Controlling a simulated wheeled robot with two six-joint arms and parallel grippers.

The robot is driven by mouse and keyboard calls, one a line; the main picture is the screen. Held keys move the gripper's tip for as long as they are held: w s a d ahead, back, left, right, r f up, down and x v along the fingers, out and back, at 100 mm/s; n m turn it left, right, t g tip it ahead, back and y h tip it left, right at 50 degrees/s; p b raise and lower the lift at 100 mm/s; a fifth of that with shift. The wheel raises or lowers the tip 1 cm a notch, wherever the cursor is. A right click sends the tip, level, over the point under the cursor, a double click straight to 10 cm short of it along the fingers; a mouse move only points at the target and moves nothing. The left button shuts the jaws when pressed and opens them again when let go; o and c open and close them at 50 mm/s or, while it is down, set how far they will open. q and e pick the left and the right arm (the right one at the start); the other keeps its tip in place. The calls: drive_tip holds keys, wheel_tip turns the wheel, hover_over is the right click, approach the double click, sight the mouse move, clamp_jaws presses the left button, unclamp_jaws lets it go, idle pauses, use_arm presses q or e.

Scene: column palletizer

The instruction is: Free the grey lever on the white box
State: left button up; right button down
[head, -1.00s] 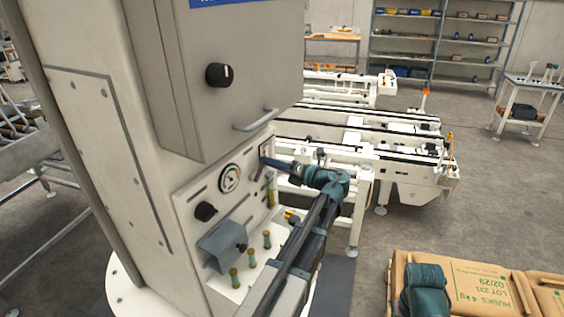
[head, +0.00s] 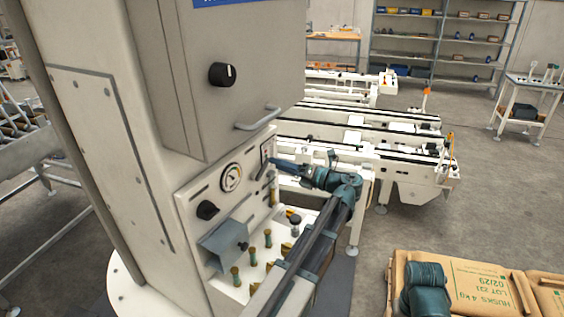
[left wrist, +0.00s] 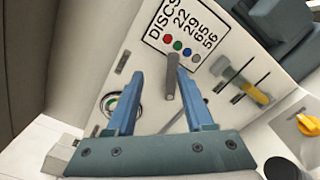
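The grey lever (left wrist: 173,80) sticks out of the front of the white box (left wrist: 103,75), below a DISCS label with coloured dots. In the head view the lever (head: 263,169) is a small slanted bar right of the gauge. My left gripper (head: 272,161) is in front of it. In the left wrist view the blue fingers of my left gripper (left wrist: 158,68) are spread, with the lever between them, nearer the right finger. I cannot tell whether either finger touches it.
A gauge (head: 231,178), a black knob (head: 207,210) and several brass-topped pegs (head: 252,256) are near the lever. A grey cabinet (head: 215,110) with a handle overhangs the panel. A yellow-handled tool (left wrist: 258,94) is beside the label. Conveyors (head: 370,140) stand behind.

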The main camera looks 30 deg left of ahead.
use_arm(q)
drive_tip(key=d, duration=1)
drive_tip(key=shift+s+d+r+p, duration=0.25)
drive_tip(key=shift+p, duration=0.15)
drive_tip(key=s+d+f+n+h, duration=0.35)
drive_tip(key=f+n, duration=0.25)
drive_tip(key=f, duration=0.2)
drive_tip(key=s+d+f+n+h, duration=0.3)
drive_tip(key=s+f+n+h, duration=0.2)
drive_tip(key=f, duration=0.2)
drive_tip(key=s+d+f+n+h, duration=0.4)
drive_tip(key=s+d+n, duration=0.1)
drive_tip(key=d+n, duration=0.1)
drive_tip(key=s+d+f+n+h+b, duration=0.1)
drive_tip(key=s+d+f+n+h, duration=0.3)
drive_tip(key=s+d+n, duration=0.2)
drive_tip(key=shift+d+n, duration=0.8)
drive_tip(key=shift+d, duration=0.4)
